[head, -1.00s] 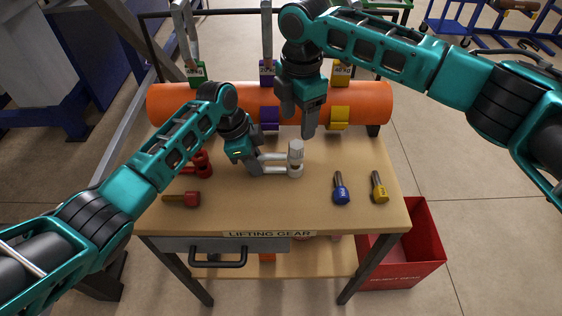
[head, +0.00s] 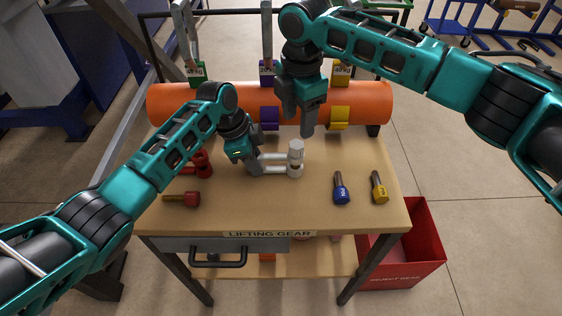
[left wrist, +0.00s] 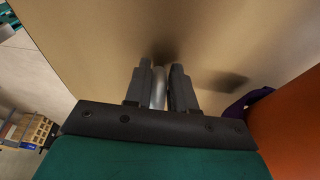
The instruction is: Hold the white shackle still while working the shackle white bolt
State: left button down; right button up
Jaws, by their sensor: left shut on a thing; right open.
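The white shackle (head: 272,170) lies on the wooden table top, its two arms pointing right. The white bolt (head: 296,151) stands upright at its right end, its head above the shackle. My left gripper (head: 256,168) is shut on the shackle's left, bowed end. In the left wrist view, my left gripper (left wrist: 161,88) has its fingers on either side of a pale bar, the shackle (left wrist: 159,90). My right gripper (head: 298,120) is open and empty, above and behind the bolt, in front of the orange pipe.
A red shackle (head: 203,165) and red bolt (head: 182,199) lie at the left. An orange pipe (head: 370,103) spans the back. The table front (head: 300,220) is clear.

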aim_at(296, 144)
jog(key=shift+f, duration=0.1)
jog(key=shift+f, duration=3.55)
grip_shut()
grip_release()
jog(key=shift+c, duration=0.3)
grip_shut()
